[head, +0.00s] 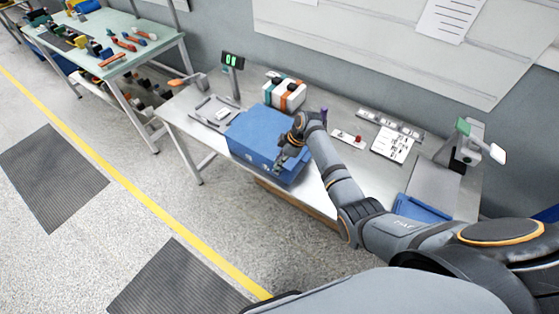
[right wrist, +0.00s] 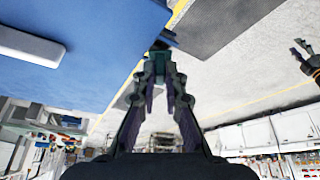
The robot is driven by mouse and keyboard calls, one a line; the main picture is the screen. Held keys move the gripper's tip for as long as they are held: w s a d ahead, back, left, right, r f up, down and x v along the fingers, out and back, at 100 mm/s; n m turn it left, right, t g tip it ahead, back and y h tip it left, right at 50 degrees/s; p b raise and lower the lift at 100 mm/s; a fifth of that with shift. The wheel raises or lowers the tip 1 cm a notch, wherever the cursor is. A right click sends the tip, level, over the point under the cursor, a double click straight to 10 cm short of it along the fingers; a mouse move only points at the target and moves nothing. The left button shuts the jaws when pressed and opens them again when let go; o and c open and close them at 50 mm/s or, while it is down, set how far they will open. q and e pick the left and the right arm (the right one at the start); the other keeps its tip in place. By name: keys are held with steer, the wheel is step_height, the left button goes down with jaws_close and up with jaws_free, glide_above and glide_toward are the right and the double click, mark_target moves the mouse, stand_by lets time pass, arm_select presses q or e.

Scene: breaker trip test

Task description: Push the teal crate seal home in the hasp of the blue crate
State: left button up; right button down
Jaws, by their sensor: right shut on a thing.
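The blue crate (head: 258,136) sits on the metal workbench, and its blue side fills the upper left of the right wrist view (right wrist: 85,40). My right gripper (head: 284,158) is at the crate's near right side. In the right wrist view its fingers (right wrist: 160,80) are closed together on a small teal piece, the crate seal (right wrist: 158,58), close to the crate's edge. The fingertips and crate hide the hasp, so I cannot tell how the seal sits in it. My left gripper (right wrist: 303,55) shows at the right wrist view's edge, its fingers apart and empty.
A white and orange case (head: 285,93) and a green display (head: 233,60) stand behind the crate. A sheet of paper (head: 392,144) and a blue tray (head: 421,209) lie to the right. A tool-covered table (head: 115,45) stands at the far left. The floor in front is open.

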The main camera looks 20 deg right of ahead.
stand_by(0.3)
steer(key=shift+f, duration=0.4)
steer(key=shift+s+r, duration=0.1)
steer(key=shift+r, duration=0.05)
steer(key=shift+r+p, duration=0.2)
steer(key=shift+p, duration=0.15)
stand_by(0.4)
steer(key=shift+w, duration=0.25)
stand_by(1.2)
steer(key=shift+f, duration=0.35)
steer(key=shift+s+r, duration=0.1)
steer(key=shift+r, duration=0.05)
